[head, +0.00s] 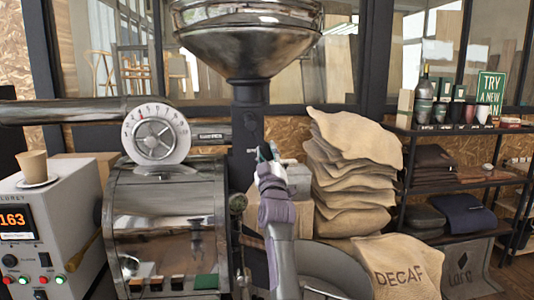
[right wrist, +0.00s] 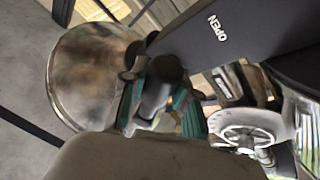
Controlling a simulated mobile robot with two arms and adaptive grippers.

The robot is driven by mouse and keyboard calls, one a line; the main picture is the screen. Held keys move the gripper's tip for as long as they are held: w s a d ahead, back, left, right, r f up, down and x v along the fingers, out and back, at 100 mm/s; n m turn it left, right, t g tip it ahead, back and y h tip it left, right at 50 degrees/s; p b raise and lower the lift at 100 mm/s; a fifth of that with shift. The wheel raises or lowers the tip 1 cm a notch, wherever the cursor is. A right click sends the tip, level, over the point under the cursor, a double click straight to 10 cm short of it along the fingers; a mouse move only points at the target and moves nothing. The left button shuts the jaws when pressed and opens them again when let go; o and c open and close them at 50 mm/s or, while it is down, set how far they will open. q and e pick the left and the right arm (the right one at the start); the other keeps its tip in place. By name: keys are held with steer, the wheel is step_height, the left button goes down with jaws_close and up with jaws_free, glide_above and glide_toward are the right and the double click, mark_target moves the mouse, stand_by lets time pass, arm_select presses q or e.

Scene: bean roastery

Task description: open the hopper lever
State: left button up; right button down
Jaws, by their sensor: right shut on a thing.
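The metal hopper (head: 248,45) hangs at the top centre of the head view, above a dark column (head: 247,135). My right gripper (head: 265,156) is raised in front of this column and hides most of the lever from the head. In the right wrist view, the dark rounded end of the hopper lever (right wrist: 164,70) sits between the green-padded fingers of my right gripper (right wrist: 160,104), which are shut on it. A dark plate (right wrist: 245,40) behind it carries the word OPEN. The hopper also shows in the wrist view (right wrist: 88,70). My left gripper is out of view.
The roaster drum (head: 165,215) with a round dial (head: 157,133) stands to the left of my right arm. A control box (head: 40,225) with a cup (head: 33,166) is at far left. Stacked sacks (head: 350,180) and a dark shelf (head: 460,132) are on the right.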

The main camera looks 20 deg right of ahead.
steer(key=c, duration=0.8)
jaws_free()
steer(key=shift+w, duration=0.1)
steer(key=shift+c, duration=0.2)
steer(key=v, duration=1.2)
steer(key=shift+f, duration=0.1)
